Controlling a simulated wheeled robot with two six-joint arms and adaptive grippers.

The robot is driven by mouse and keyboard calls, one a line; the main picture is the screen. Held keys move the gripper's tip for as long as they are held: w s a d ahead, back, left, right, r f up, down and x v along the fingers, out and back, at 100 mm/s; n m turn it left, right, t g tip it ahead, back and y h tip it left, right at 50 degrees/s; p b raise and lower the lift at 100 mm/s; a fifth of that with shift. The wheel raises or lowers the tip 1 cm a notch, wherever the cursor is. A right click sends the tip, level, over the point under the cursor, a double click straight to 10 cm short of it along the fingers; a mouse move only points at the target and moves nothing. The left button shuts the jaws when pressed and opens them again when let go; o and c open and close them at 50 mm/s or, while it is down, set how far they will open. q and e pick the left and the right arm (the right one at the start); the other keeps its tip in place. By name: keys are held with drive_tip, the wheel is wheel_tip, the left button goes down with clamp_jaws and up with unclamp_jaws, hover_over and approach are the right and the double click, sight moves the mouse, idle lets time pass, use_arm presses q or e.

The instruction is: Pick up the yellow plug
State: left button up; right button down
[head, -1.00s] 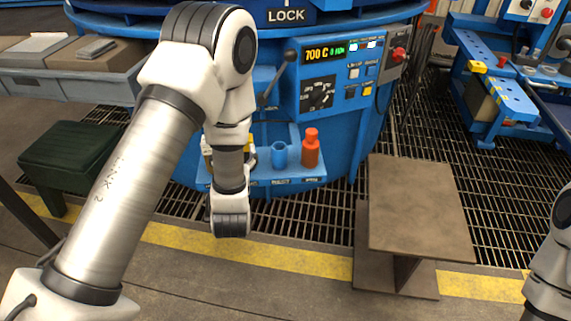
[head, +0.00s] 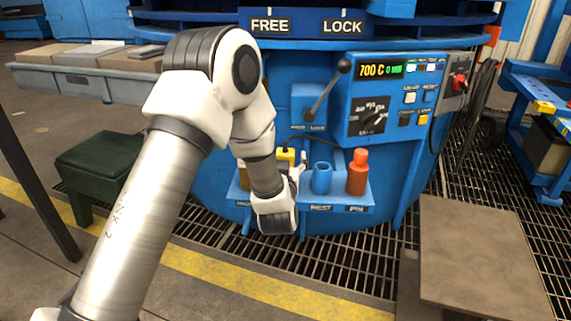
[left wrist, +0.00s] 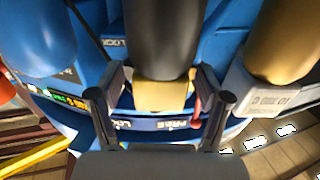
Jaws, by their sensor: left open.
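The yellow plug (head: 285,155) stands on the blue shelf at the front of the blue furnace, partly hidden behind my left arm. In the left wrist view the yellow plug (left wrist: 160,97) shows below a thick black upper part. My left gripper (left wrist: 160,82) is open, with one finger on each side of the yellow part in that view. I cannot tell whether the fingers touch it. In the head view the left wrist covers most of the gripper. My right gripper is out of view.
The blue cup (head: 321,178) and the orange-red bottle (head: 356,175) stand right of the plug. An amber container (head: 243,177) stands close on its left. A lever (head: 328,92) and control panel are above. A brown table (head: 480,255) stands at right.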

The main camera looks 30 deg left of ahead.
use_arm(q)
drive_tip(key=c, duration=1.3)
